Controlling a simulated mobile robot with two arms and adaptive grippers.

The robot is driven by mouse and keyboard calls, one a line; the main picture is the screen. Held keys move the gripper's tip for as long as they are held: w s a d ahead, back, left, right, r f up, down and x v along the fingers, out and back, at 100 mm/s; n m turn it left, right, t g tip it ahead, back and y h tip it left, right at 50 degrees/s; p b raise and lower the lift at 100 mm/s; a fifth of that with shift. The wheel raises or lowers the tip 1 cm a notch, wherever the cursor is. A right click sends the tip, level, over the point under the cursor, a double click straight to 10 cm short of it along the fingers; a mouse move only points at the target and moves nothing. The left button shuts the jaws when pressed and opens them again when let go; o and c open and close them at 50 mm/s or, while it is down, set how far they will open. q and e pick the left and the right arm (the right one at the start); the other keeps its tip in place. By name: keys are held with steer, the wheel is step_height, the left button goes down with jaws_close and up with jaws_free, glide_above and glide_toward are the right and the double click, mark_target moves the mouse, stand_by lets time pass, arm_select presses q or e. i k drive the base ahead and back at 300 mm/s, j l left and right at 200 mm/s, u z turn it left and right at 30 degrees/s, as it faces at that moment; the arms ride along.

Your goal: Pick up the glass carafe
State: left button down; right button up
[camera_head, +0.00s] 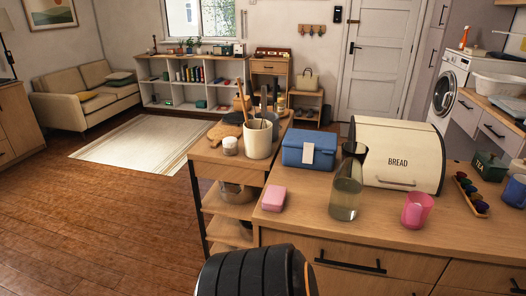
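The glass carafe (345,197) stands upright on the wooden counter, right of centre in the head view. It is clear greenish glass with a dark top, and seems to hold some liquid low down. It stands just in front of the left end of the cream bread bin (398,156). A black, ribbed part with orange edges, which looks like part of my own arm, shows at the bottom centre, in front of the counter. Neither of my grippers is in view.
Around the carafe are a blue box (309,150) to the left, a pink block (273,198) at the counter's left edge, and a pink cup (417,210) to the right. A utensil crock (258,140) stands farther left.

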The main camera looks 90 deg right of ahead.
mark_target(347, 186)
steer(key=z, duration=3.9)
